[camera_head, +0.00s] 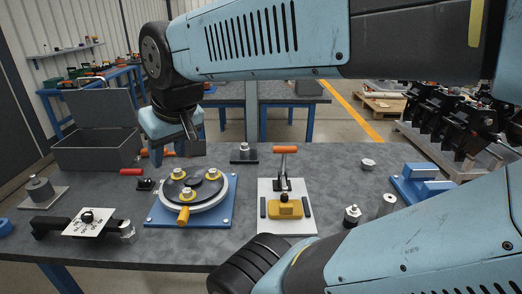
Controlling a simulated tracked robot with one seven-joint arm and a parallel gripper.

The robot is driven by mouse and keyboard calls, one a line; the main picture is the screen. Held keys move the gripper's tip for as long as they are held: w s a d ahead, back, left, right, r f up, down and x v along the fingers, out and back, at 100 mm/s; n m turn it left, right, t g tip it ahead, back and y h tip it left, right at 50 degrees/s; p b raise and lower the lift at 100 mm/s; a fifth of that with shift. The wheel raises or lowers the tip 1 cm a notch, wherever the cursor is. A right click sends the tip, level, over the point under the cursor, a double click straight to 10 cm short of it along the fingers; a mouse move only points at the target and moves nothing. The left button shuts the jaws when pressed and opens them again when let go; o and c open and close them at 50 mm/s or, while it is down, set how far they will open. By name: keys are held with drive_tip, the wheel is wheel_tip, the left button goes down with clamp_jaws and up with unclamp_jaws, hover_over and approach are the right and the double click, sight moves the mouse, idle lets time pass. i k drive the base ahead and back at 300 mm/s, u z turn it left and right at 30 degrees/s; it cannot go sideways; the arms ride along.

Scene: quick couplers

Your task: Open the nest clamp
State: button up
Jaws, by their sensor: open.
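The nest clamp (283,184) stands at the back of a white plate (289,226) right of the middle of the table. Its lever rises upright to an orange grip (285,149). A yellow block (285,209) with a dark knob on top sits in front of it, between two dark side bars. I cannot tell whether the clamp's tip touches the block. My gripper (194,145) hangs at upper left of the clamp, apart from it, above the back of the table. It is open and appears empty; its fingers are small and partly dark in this view.
A blue plate with a round fixture (190,190) and yellow knobs lies left of the clamp. A grey open box (97,150) stands at back left. Metal fittings (352,214) and a blue bracket (425,186) lie right. My arm crosses the top and lower right.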

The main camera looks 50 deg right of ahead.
sight(284, 197)
drive_tip(key=z, duration=0.05)
drive_tip(key=k, duration=1.4)
drive_tip(key=z, duration=0.45)
drive_tip(key=i, duration=1)
drive_tip(key=u, duration=0.05)
